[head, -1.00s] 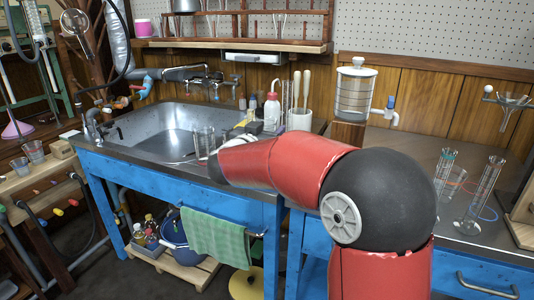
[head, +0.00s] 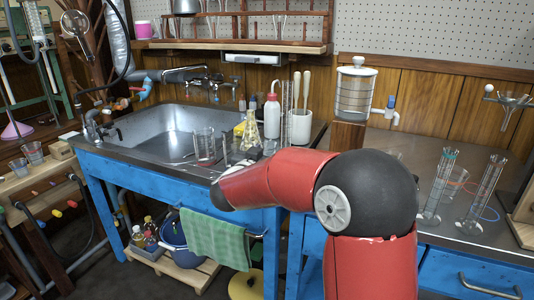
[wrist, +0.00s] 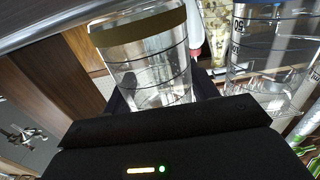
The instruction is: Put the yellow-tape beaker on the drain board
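The yellow-tape beaker (wrist: 150,68) is clear glass with a dull yellow band at its rim. In the wrist view it stands between the dark fingers of my gripper (wrist: 163,95), close to both; I cannot tell whether they press on it. The blue-tape beaker (wrist: 270,55) is just to its right. In the head view two clear beakers, one at the left (head: 205,146) and one at the right, stand at the sink's front right; their tapes are too small to read. My gripper is largely hidden there behind my arm. I cannot pick out the drain board for certain.
The steel sink (head: 160,135) is left of the beakers. A flask (head: 251,132), a red-capped bottle (head: 271,115) and a white pot (head: 300,126) stand behind and right of them. Tall cylinders (head: 483,190) stand on the right bench. A green towel (head: 217,238) hangs in front.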

